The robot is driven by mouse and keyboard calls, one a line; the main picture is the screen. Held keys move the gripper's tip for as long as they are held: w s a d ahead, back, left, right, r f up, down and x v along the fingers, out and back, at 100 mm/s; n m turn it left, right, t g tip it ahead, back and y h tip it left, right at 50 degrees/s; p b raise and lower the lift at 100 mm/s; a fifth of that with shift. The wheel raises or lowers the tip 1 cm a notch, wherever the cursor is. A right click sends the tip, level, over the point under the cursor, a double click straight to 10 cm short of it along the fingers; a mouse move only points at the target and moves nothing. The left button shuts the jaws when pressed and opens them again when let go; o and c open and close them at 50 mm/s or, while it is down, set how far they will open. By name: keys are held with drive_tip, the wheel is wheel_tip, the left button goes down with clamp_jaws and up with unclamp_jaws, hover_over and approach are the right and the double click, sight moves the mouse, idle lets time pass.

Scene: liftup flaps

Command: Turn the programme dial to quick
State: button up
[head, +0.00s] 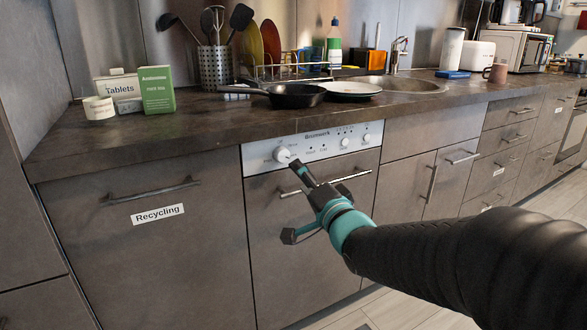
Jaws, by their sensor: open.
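The white programme dial (282,155) sits at the left of the dishwasher's light control panel (318,147). Small printed marks surround it, too small to read for certain. My gripper (297,168) is in front of the panel, its tip just below and right of the dial. It is open; I cannot tell whether a finger touches the dial. The dishwasher door (275,240) below is closed, partly hidden by my arm.
A drawer front labelled Recycling (157,214) with a bar handle is at the left. The counter (190,125) above holds a black pan (296,96), plates, a utensil holder (216,66) and boxes. The dishwasher handle (345,180) passes behind my gripper.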

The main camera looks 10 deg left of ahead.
drive_tip(key=shift+v, duration=1.25)
drive_tip(key=d+f+n+g+h, duration=0.3)
drive_tip(key=d+f+n+h, duration=0.15)
drive_tip(key=f, duration=0.55)
drive_tip(key=s+d+f+n+g+h, duration=0.1)
drive_tip(key=s+d+f+g+h, duration=0.3)
drive_tip(key=s+d+f, duration=0.15)
drive_tip(key=s+d+r+g+h+p, duration=0.1)
drive_tip(key=s+d+r, duration=0.2)
drive_tip(key=s, duration=0.7)
drive_tip(key=s+d+r+g+h+p, duration=0.1)
drive_tip(key=s+d+r+g+p, duration=0.1)
drive_tip(key=s+d, duration=0.6)
drive_tip(key=shift+s+d+r+p, duration=0.25)
drive_tip(key=shift+s+r+p, duration=0.05)
drive_tip(key=shift+s+r, duration=0.6)
